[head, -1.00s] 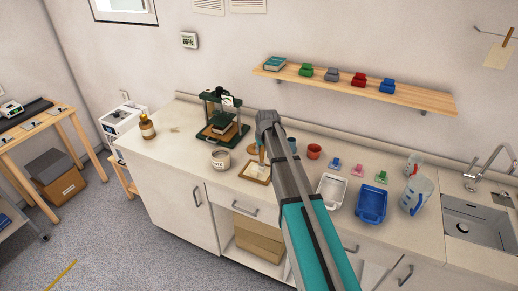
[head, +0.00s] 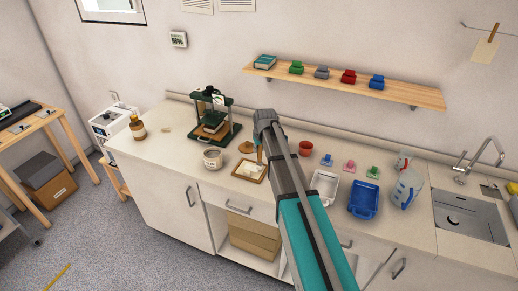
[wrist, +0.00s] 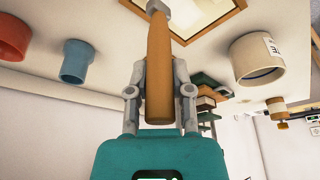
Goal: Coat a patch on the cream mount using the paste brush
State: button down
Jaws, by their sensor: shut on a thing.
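My gripper (wrist: 160,75) is shut on the wooden handle of the paste brush (wrist: 159,50). The brush also shows in the head view (head: 260,155), pointing down over the right part of the framed mount. The cream mount (head: 250,172) lies flat on the counter in a thin wooden frame (head: 239,176). Part of this frame and mount shows at the top of the wrist view (wrist: 205,12). The bristles are hidden from the wrist view, and I cannot tell whether they touch the mount. The white paste pot (head: 213,159) stands left of the frame and also shows in the wrist view (wrist: 258,60).
A green press (head: 213,120) stands behind the pot. A round wooden piece (head: 246,147) lies behind the frame. A red cup (head: 305,148), white tray (head: 323,187) and blue tray (head: 364,200) are to the right. The counter left of the pot is mostly clear.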

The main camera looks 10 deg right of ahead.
jog(key=shift+r+p, duration=2.65)
jog(key=shift+r, duration=0.2)
jog(key=shift+r+p, duration=1.5)
